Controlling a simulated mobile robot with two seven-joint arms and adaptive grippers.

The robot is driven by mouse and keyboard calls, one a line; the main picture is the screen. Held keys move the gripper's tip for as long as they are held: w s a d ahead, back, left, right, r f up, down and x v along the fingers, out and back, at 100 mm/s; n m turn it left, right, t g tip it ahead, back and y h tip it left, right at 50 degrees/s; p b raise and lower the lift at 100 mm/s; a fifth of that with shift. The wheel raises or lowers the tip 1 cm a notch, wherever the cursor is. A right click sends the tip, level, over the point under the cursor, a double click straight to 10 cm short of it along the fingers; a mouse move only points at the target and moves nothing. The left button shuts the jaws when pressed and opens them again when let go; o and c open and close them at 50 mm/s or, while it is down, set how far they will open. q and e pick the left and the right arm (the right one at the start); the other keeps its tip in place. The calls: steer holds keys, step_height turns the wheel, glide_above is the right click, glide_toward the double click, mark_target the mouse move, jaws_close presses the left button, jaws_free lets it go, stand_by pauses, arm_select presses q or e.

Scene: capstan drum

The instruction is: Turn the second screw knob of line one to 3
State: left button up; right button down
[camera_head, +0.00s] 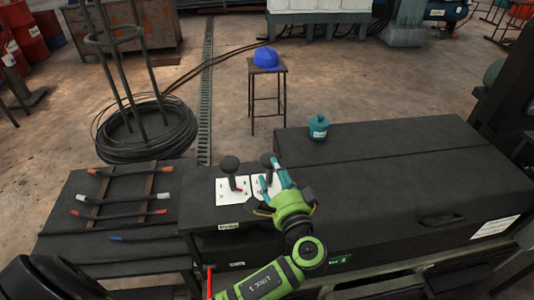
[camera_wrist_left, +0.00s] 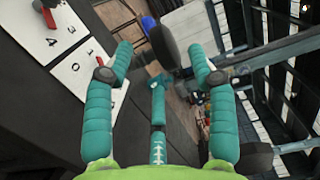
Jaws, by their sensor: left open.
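Contact cannot be told. The plates show at left there, one with a red pointer (camera_wrist_left: 48,17) and a 4. The second knob's setting is unclear.
A teal bottle (camera_head: 319,127) stands at the bench's back edge. A rack of rods (camera_head: 125,195) lies left of the plates. A wire coil (camera_head: 147,133) and a stool with a blue helmet (camera_head: 267,57) stand behind. The bench top right of the gripper is clear.

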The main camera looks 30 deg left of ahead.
mark_target(270, 163)
arm_select(q)
steer(key=p+x, duration=0.1)
steer(key=x, duration=0.3)
steer(key=shift+a+r+p, duration=0.1)
steer(key=shift+r+p, duration=0.05)
steer(key=shift+p, duration=0.15)
steer(key=shift+w+a, duration=0.25)
steer(key=c, duration=0.5)
jaws_close()
arm_select(e)
steer(key=shift+s+d+r, duration=0.8)
steer(key=shift+s+r, duration=0.2)
steer(key=shift+s, duration=0.15)
